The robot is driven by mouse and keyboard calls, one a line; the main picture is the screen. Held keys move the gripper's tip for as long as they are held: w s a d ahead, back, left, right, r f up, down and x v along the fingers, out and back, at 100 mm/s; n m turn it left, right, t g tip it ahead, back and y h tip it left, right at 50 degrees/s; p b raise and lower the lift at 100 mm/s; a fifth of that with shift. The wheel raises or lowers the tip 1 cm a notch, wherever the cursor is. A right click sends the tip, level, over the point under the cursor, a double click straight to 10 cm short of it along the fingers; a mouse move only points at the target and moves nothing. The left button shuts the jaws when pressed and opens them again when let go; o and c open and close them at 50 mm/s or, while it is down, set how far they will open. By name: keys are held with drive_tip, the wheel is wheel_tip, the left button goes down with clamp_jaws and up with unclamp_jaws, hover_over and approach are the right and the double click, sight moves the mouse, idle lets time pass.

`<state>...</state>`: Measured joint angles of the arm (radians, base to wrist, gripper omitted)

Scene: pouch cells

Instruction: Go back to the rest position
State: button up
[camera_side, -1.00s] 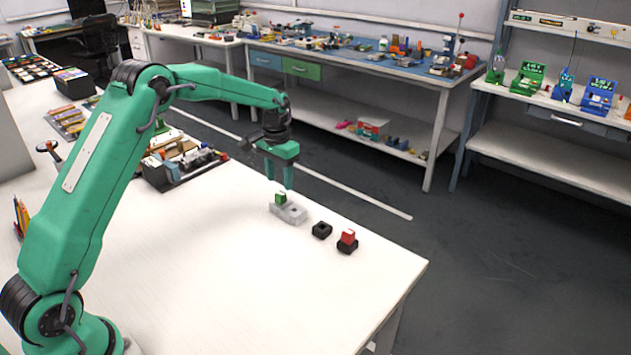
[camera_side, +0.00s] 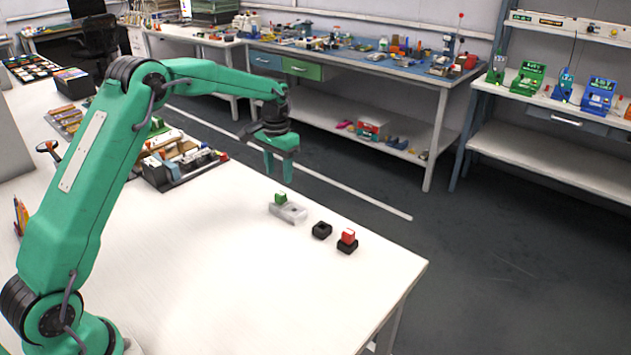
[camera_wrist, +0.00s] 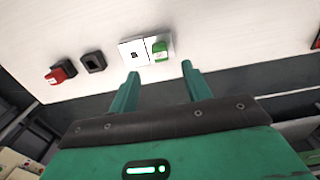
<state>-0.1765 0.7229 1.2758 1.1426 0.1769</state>
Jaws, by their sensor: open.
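My gripper (camera_side: 278,172) is open and empty above the far edge of the white table, with its fingers pointing down. In the wrist view my gripper (camera_wrist: 160,72) shows both fingers apart with nothing between them. A green cell (camera_side: 281,198) sits in one end of a pale two-slot block (camera_side: 293,214), below my gripper and apart from it. In the wrist view the green cell (camera_wrist: 160,50) is beside an empty dark slot in the pale block (camera_wrist: 133,54). A red cell (camera_side: 348,236) sits in a black holder (camera_side: 346,247). Another black holder (camera_side: 322,230) between them is empty.
A tray of small parts (camera_side: 180,165) stands on the table to the left of my gripper. A dark box (camera_side: 73,83) and tools (camera_side: 21,215) lie farther left. The white table (camera_side: 250,285) is clear in front. A workbench (camera_side: 370,65) stands beyond the aisle.

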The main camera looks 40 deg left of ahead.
drive_tip(key=shift+s+d+r, duration=0.2)
drive_tip(key=shift+r, duration=0.35)
drive_tip(key=s+d+r+t, duration=0.1)
drive_tip(key=s+d+r, duration=0.2)
drive_tip(key=s+r, duration=0.4)
drive_tip(key=s+d+r+t, duration=0.2)
drive_tip(key=s+d+r, duration=0.1)
drive_tip(key=s+r, duration=0.35)
drive_tip(key=s+d+t, duration=0.1)
drive_tip(key=s, duration=0.8)
drive_tip(key=s+d+t, duration=0.1)
drive_tip(key=s+d, duration=0.1)
drive_tip(key=s, duration=0.8)
drive_tip(key=shift+s+d+f+t, duration=0.3)
drive_tip(key=shift+f, duration=0.05)
